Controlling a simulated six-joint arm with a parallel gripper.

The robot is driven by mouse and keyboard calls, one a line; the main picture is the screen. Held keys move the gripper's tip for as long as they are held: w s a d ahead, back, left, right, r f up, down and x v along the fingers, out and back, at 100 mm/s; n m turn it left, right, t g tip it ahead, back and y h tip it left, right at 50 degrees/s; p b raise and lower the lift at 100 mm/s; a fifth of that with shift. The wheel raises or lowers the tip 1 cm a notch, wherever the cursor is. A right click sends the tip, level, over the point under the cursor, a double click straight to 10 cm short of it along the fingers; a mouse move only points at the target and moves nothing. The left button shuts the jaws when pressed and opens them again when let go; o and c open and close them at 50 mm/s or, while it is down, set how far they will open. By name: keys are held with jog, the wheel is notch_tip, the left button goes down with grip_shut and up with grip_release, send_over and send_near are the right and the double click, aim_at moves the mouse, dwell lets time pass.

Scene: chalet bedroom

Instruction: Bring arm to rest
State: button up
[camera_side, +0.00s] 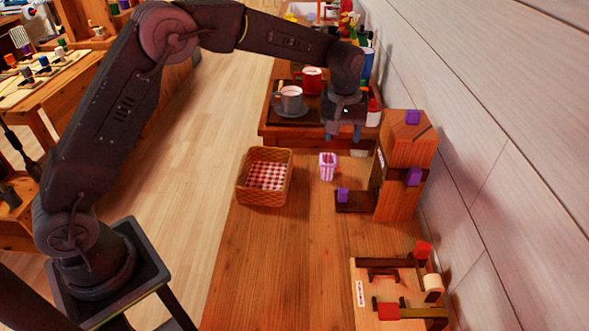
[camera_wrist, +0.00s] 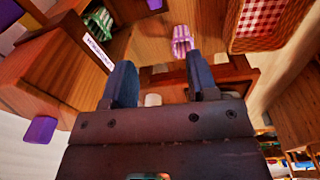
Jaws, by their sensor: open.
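My gripper (camera_side: 345,133) hangs at the end of my raised arm, above the far part of the wooden table. In the wrist view its two dark blue fingers (camera_wrist: 160,80) stand well apart with nothing between them. The side view shows the fingers pointing down, behind the pink striped cup and to the left of the wooden cabinet. They appear to touch nothing, though the exact height above the table is hard to tell.
A wooden cabinet (camera_side: 403,180) with purple knobs stands near the wall. A pink striped cup (camera_side: 327,166) and a check-lined basket (camera_side: 242,186) stand left of it. A tray (camera_side: 291,122) holds mugs behind. A wooden board (camera_side: 366,301) lies in front; the table's middle is clear.

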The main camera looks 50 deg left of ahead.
jog(key=s+a+r+m+t, duration=0.1)
jog(key=s+a+r+m, duration=0.1)
jog(key=s+r, duration=0.6)
jog(key=s+a+r+m+t, duration=0.2)
jog(key=s+r, duration=0.4)
jog(key=s, duration=0.4)
jog(key=s+a+f+m+t, duration=0.1)
jog(key=s+f+m, duration=0.1)
jog(key=s, duration=1.3)
jog(key=shift+s+f+m+t, duration=0.15)
jog(key=shift+f+m+t, duration=0.2)
jog(key=shift+m, duration=0.55)
